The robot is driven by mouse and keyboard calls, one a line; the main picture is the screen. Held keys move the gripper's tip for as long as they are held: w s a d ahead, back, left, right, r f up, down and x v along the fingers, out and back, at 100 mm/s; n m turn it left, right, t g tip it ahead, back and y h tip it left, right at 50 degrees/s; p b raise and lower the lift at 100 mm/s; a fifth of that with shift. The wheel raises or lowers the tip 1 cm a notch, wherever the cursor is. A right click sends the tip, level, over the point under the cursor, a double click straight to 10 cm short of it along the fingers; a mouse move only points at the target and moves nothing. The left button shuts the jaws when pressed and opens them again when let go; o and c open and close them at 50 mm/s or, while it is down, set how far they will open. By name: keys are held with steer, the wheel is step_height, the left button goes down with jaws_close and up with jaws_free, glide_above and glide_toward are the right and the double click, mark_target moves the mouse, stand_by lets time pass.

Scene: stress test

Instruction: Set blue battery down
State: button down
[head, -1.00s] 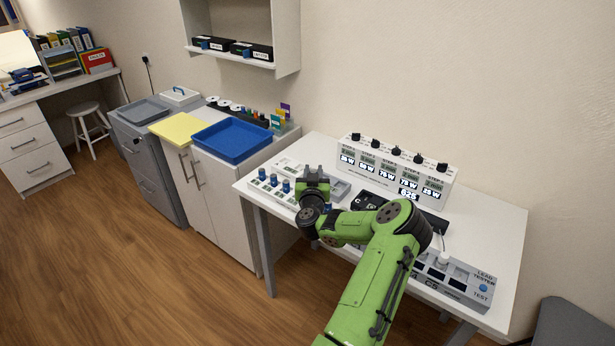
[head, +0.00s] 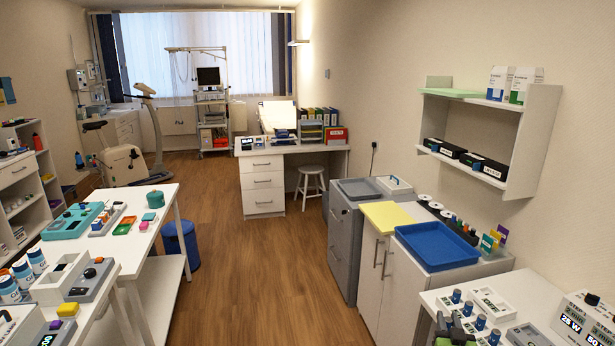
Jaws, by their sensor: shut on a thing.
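My gripper (head: 449,322) shows in part at the bottom right edge of the head view, dark fingers above a green body. It is shut, over the front left corner of the white table (head: 433,301). The thing between its fingers is hidden or too small to make out. Several blue-topped batteries stand in a slanting row on a white block just right of the gripper; the rearmost blue battery (head: 456,296) and another blue battery (head: 480,322) are clear.
A white labelled box (head: 489,304) and a display unit (head: 585,318) stand on the table. A blue tray (head: 437,246) and yellow pad (head: 387,217) lie on cabinets behind. Another white table (head: 150,240) with devices is at left. Open wooden floor (head: 265,280) lies between.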

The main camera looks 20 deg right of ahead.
steer(key=w+a+f+n+t+y, duration=0.1)
steer(key=w+a+n+y, duration=0.2)
steer(key=a, duration=0.4)
steer(key=w+a+n+t+y+p, duration=0.1)
steer(key=a+n+y, duration=0.2)
steer(key=a+y, duration=0.4)
steer(key=w+a+f+n+t+y, duration=0.1)
steer(key=w+a+n+y, duration=0.15)
steer(key=a, duration=0.55)
steer(key=s+a+r+n+g+y, duration=0.1)
steer(key=s+a+n+g+y, duration=0.1)
steer(key=a, duration=0.5)
steer(key=s+a+r+n+g+y, duration=0.1)
steer(key=s+a+n+g+y, duration=0.1)
steer(key=a+y, duration=0.4)
steer(key=s+a+r+n+g+y+p, duration=0.1)
steer(key=s+a+r+n+g+y, duration=0.1)
steer(key=a, duration=0.6)
steer(key=n+g+y, duration=0.1)
steer(key=n+y, duration=0.1)
steer(key=n, duration=0.1)
steer(key=shift+s+g, duration=0.3)
